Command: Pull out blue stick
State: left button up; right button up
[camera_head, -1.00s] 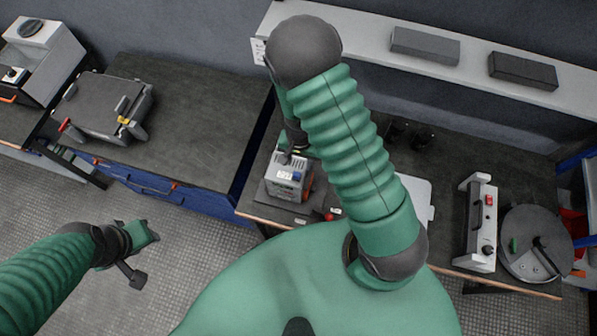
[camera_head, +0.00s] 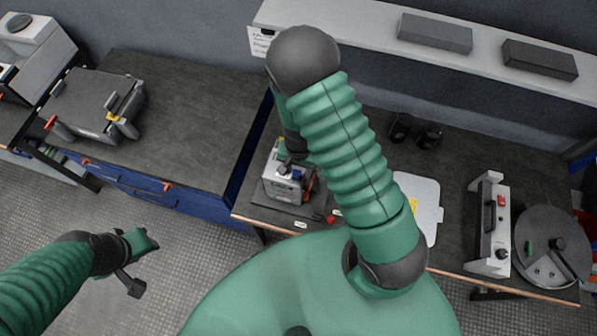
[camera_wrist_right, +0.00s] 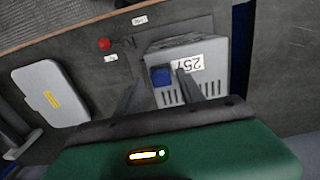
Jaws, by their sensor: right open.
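A light grey box (camera_head: 284,185) marked with a number label stands on the dark bench, under my right arm. In the right wrist view the box (camera_wrist_right: 205,55) shows a small blue part (camera_wrist_right: 161,75) on its face, which looks like the blue stick's end. My right gripper (camera_wrist_right: 158,88) is open, with one finger on each side of the blue part; whether they touch it I cannot tell. In the head view my right gripper (camera_head: 288,162) is at the box's top and partly hidden by my arm. My left gripper (camera_head: 142,243) hangs over the floor, away from the bench.
A red button (camera_head: 331,219) sits near the box. A pale flat panel (camera_head: 432,205), a white unit with a red switch (camera_head: 488,225) and a round grey reel (camera_head: 550,240) lie to the right. A dark case (camera_head: 90,105) rests on the left bench.

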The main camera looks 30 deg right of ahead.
jog(key=shift+s+a+r, duration=0.1)
jog(key=shift+a, duration=0.6)
jog(key=shift+d, duration=0.5)
jog(key=shift+a, duration=0.25)
jog(key=c, duration=0.5)
grip_shut()
pick_arm(q)
jog(key=shift+a, duration=0.45)
jog(key=shift+d, duration=0.1)
pick_arm(e)
jog(key=shift+d, duration=0.1)
pick_arm(q)
jog(key=shift+r, duration=0.1)
